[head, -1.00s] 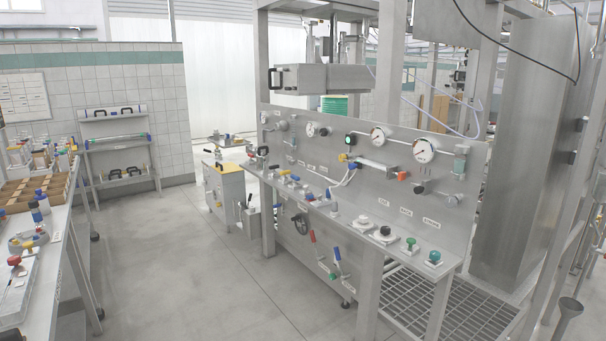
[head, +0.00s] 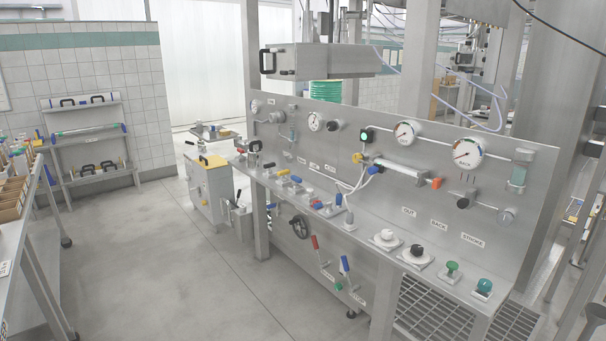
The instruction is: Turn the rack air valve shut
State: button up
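The steel control panel (head: 420,150) stands at the middle and right, with gauges, knobs and levers. I cannot tell for sure which fitting is the rack air valve. A small plate that seems to read RACK (head: 438,223) sits low on the panel. A large round gauge (head: 467,154), with a small word on its dial, sits above it to the right. A dark knob (head: 462,203) sits below that gauge; its setting is too small to tell. A valve with a blue handle (head: 375,170) joins the cylinder left of the gauge. My gripper is not in view.
The panel's front ledge carries a black knob (head: 417,251), a green button (head: 452,269) and a teal knob (head: 484,286). Red (head: 315,242) and blue levers (head: 345,264) stick out below it. A bench (head: 45,270) stands at left. The floor (head: 180,270) between is clear.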

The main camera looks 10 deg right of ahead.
aim_at(297, 180)
jog(key=z, duration=0.9)
jog(key=i, duration=1)
jog(key=u, duration=1.2)
